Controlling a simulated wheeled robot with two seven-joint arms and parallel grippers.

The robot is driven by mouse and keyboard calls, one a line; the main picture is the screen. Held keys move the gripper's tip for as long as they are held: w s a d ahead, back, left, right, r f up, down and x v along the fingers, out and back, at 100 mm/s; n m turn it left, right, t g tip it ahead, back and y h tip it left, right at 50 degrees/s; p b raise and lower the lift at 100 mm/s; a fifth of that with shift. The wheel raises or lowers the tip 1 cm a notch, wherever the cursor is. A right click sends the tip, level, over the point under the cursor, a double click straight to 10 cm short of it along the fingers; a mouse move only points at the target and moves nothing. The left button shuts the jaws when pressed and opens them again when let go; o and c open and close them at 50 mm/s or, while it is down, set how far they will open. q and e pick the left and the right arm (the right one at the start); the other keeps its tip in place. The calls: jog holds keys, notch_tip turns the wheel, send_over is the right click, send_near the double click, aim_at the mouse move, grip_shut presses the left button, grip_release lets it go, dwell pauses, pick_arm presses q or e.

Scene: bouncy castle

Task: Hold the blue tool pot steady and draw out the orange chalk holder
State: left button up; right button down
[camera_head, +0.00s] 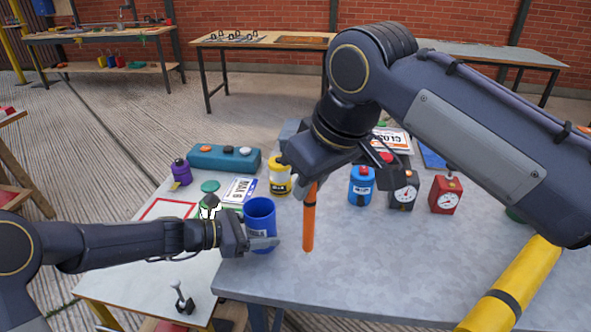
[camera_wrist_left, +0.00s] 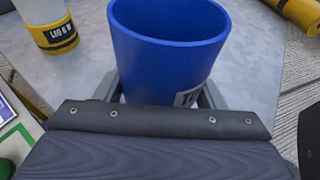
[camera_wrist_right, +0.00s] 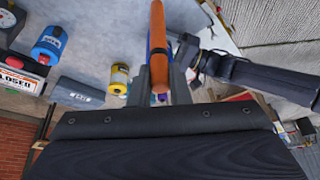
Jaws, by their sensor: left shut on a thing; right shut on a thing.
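The blue tool pot (camera_head: 260,214) stands upright near the left edge of the grey table. My left gripper (camera_head: 262,243) is shut on it low on its side; the left wrist view shows the blue pot (camera_wrist_left: 170,45) between the fingers, with its inside partly in sight. The orange chalk holder (camera_head: 308,222) hangs upright, to the right of the pot and outside it. My right gripper (camera_head: 308,184) is shut on its upper end. In the right wrist view the orange holder (camera_wrist_right: 158,50) is between the fingers, and the blue pot is mostly hidden behind it.
A yellow pot (camera_head: 280,178) stands behind the chalk holder. A blue canister (camera_head: 361,186), a dark dial box (camera_head: 403,190) and a red dial box (camera_head: 445,194) stand to the right. A yellow cylinder (camera_head: 512,285) is at the front right. The table's middle front is clear.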

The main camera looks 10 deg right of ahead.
pick_arm(q)
jog(key=o, duration=1.3)
jog(key=shift+c, duration=0.2)
